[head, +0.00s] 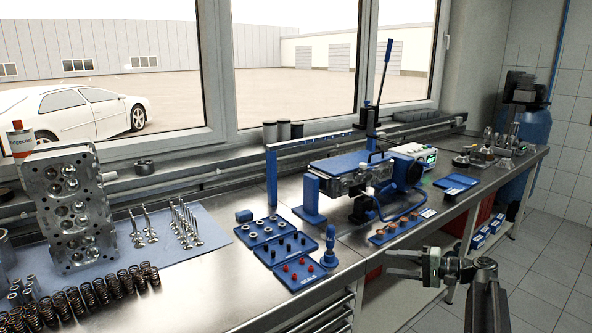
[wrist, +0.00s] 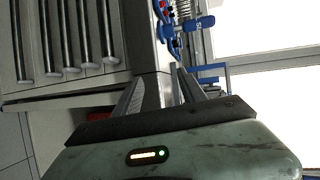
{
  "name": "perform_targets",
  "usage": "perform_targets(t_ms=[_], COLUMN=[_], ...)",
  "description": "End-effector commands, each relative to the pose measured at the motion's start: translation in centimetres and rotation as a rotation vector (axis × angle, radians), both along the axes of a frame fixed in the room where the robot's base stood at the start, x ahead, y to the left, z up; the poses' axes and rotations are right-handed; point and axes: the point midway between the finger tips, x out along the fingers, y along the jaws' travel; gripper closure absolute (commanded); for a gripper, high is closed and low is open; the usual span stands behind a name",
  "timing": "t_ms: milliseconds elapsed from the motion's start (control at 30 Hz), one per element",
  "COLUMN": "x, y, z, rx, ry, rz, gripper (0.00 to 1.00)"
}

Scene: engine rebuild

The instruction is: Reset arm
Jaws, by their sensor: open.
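My gripper (head: 404,264) is at the lower right of the head view, in front of the workbench edge. Its fingers point left and stand apart with nothing between them. In the wrist view my gripper (wrist: 158,88) shows its two fingers apart and empty, and the picture is turned on its side. My arm comes in from the bottom right of the head view. The gripper touches nothing that I can see.
The steel workbench (head: 350,236) runs along the window. It bears a cylinder head (head: 70,205), springs (head: 90,295), valves (head: 185,222), blue parts trays (head: 290,255) and a blue test rig (head: 352,180). Drawers (wrist: 75,40) are below. Open floor lies at the right.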

Motion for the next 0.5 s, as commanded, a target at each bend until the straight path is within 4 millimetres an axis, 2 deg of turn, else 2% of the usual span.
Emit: perform_targets(t_ms=[33,167,267,400,500], x=[-0.5,-1.8,-3.5,-7.4,-10.7], y=[1.5,5.0,8.0,12.3,14.0], z=[-0.9,-4.0,-7.0,-12.1,-15.4], rx=[-0.035,-0.157,-0.285,-0.543,-0.760], ry=[0.020,0.081,0.136,0.223,0.274], rz=[0.017,0.068,0.116,0.210,0.278], gripper=[0.52,0.52,0.52,0.52,0.52])
